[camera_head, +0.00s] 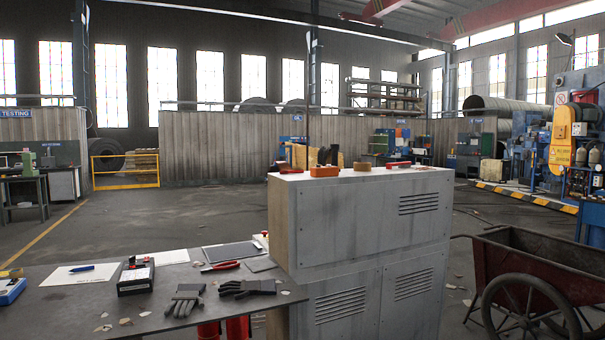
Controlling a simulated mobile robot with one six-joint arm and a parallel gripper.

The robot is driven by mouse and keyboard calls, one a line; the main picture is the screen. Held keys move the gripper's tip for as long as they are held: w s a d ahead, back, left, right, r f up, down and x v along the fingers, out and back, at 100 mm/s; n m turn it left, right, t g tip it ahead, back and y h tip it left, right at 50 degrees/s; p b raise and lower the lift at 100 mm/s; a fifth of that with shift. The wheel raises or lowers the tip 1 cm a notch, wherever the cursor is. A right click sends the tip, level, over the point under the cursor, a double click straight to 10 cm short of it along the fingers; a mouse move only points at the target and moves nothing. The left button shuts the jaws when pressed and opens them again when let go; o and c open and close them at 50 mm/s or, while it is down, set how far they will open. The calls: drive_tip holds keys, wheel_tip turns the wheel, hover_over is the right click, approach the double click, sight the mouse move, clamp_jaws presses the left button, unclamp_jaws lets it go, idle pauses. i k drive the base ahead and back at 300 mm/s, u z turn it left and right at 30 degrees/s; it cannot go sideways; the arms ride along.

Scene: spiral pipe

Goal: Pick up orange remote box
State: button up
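A small orange box (325,171) sits on the flat top of a grey metal cabinet (345,215), near its front edge and left of centre. It looks closed and low; any buttons on it are too small to make out. A dark control box (136,277) with a pale, red-marked top lies on the dark table at lower left. My gripper is not in view.
The table (70,318) also holds gloves (185,300), red pliers (221,266), papers and a blue pen. A tape roll (362,166) and other small items share the cabinet top. A dark red cart (530,270) stands at right. Open floor lies behind.

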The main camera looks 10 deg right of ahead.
sight(321, 171)
drive_tip(key=z, duration=0.1)
drive_tip(key=i, duration=0.95)
drive_tip(key=u, duration=0.05)
